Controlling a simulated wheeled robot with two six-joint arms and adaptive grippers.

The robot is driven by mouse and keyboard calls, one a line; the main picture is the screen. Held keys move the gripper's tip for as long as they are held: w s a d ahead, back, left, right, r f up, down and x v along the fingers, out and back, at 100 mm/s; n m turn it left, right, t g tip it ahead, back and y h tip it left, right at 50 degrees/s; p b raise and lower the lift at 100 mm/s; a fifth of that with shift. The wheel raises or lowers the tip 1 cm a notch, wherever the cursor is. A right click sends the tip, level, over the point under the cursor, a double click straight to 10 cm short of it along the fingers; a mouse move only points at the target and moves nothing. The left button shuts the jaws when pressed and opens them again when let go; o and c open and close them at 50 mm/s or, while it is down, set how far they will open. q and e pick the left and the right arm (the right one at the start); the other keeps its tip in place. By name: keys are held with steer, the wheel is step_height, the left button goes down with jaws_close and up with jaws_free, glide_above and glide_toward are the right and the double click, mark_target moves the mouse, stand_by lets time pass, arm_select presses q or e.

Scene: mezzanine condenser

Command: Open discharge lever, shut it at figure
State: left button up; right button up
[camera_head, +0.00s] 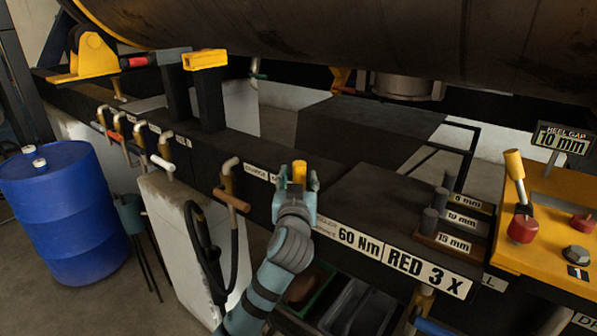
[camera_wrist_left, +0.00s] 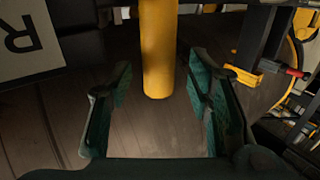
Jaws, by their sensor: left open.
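A yellow upright handle (camera_head: 300,170) rises above the dark bench ledge, right beside a white label that is partly covered. In the left wrist view the yellow handle (camera_wrist_left: 158,45) is a smooth cylinder standing between the two green finger pads. My left gripper (camera_head: 298,184) is open, with one finger on each side of the handle. A gap shows between the handle and each pad in the wrist view. The handle's base and any pivot are hidden behind my gripper and wrist. My right gripper does not show.
A blue drum (camera_head: 65,215) stands left. A large dark cylinder (camera_head: 350,40) hangs overhead.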

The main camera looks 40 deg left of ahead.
arm_select(q)
steer(key=x, duration=0.3)
steer(key=shift+c, duration=0.3)
jaws_close()
